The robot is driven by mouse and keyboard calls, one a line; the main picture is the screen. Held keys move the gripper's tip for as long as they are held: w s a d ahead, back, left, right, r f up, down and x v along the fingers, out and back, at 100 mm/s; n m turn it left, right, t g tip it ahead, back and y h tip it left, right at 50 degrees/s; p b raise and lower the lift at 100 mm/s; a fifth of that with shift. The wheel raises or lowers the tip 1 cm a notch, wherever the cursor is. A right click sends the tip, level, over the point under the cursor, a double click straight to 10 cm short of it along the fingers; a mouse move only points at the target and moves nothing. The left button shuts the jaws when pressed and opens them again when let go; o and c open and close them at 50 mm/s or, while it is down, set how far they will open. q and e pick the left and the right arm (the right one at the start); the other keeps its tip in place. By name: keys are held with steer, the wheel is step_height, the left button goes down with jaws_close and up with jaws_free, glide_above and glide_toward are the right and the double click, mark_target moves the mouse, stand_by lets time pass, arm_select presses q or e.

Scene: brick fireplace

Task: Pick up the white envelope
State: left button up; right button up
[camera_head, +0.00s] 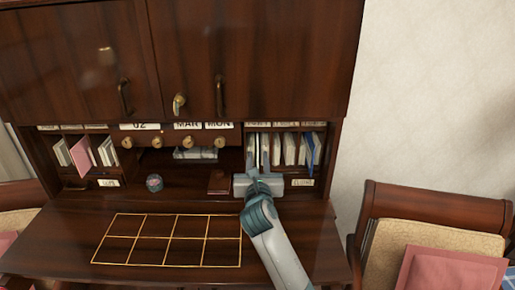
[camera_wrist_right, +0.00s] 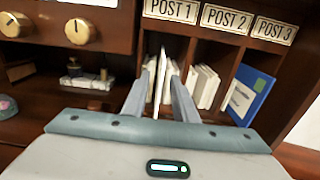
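White envelopes (camera_head: 290,148) stand upright in the right-hand pigeonholes of the desk; which one the task means, I cannot tell. In the right wrist view, a white envelope (camera_wrist_right: 162,76) in the slot under POST 1 stands between my fingers. My right gripper (camera_head: 258,165) reaches into this slot from the front. It also shows in the right wrist view (camera_wrist_right: 161,80), its fingers apart on either side of the envelope. Contact with the envelope cannot be made out. My left gripper is not in view.
More white envelopes (camera_wrist_right: 203,86) and a blue one (camera_wrist_right: 249,96) stand in the neighbouring slots. Thin dividers separate the slots. A small round tin (camera_head: 154,183) and a brown box (camera_head: 219,182) stand left of my gripper. The gold-lined grid (camera_head: 170,239) on the desktop is clear.

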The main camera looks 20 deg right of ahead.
steer(key=shift+p+x, duration=0.4)
steer(key=shift+x, duration=1.25)
steer(key=shift+f, duration=0.1)
steer(key=shift+c, duration=0.6)
steer(key=shift+s, duration=0.1)
jaws_close()
